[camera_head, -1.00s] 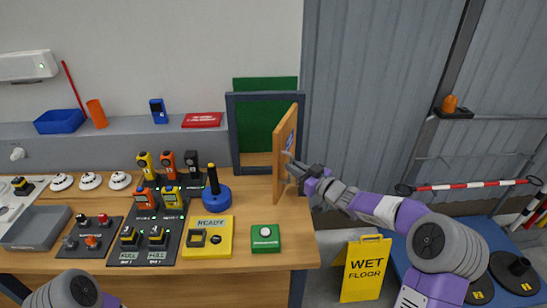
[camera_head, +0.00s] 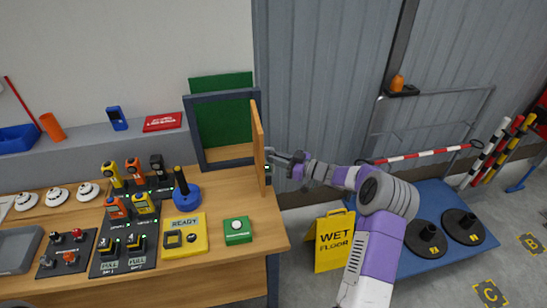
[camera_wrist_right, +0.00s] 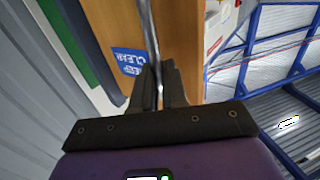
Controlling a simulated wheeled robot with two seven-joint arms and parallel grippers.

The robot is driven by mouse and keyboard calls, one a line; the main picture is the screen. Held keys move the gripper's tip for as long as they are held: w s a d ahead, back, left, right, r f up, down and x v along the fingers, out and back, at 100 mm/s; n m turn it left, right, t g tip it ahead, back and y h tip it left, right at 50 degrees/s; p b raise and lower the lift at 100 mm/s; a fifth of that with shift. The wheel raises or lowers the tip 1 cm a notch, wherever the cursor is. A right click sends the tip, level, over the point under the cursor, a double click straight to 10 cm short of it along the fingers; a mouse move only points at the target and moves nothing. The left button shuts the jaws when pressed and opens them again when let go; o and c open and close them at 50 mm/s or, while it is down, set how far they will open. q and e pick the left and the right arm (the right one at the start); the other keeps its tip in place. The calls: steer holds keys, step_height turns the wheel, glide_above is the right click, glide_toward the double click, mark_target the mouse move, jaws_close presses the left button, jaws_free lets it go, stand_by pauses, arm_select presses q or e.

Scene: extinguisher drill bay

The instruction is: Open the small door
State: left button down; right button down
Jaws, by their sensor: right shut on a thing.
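The small door (camera_head: 258,141) is a light wooden panel at the right side of a dark frame (camera_head: 198,138) with a green back. It stands swung out from the frame, and the head view shows it nearly edge-on. My right gripper (camera_head: 272,156) is at the door's right-hand face. In the right wrist view its fingers (camera_wrist_right: 160,84) are shut on a thin metal bar handle (camera_wrist_right: 148,30), beside a blue label on the wood (camera_wrist_right: 128,61). My left gripper is out of view.
The wooden bench (camera_head: 262,222) carries a blue joystick base (camera_head: 187,196), a yellow READY box (camera_head: 185,236) and a green button box (camera_head: 237,230). A yellow wet floor sign (camera_head: 334,240) stands on the floor right of the bench, below my right arm.

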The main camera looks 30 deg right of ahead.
steer(key=shift+w+d+r, duration=0.2)
steer(key=shift+w+r, duration=0.05)
steer(key=shift+r, duration=0.2)
steer(key=c, duration=1.4)
jaws_free()
steer(key=shift+w+f, duration=0.1)
steer(key=shift+w, duration=0.05)
steer(key=shift+c, duration=0.2)
steer(key=shift+o, duration=1.4)
steer(key=shift+w+d+f, duration=0.1)
steer(key=shift+w+f, duration=0.15)
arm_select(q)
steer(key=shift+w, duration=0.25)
arm_select(e)
steer(key=shift+s, duration=0.1)
steer(key=shift+s+f, duration=0.1)
steer(key=v, duration=0.7)
steer(key=shift+s, duration=0.2)
steer(key=shift+d, duration=0.1)
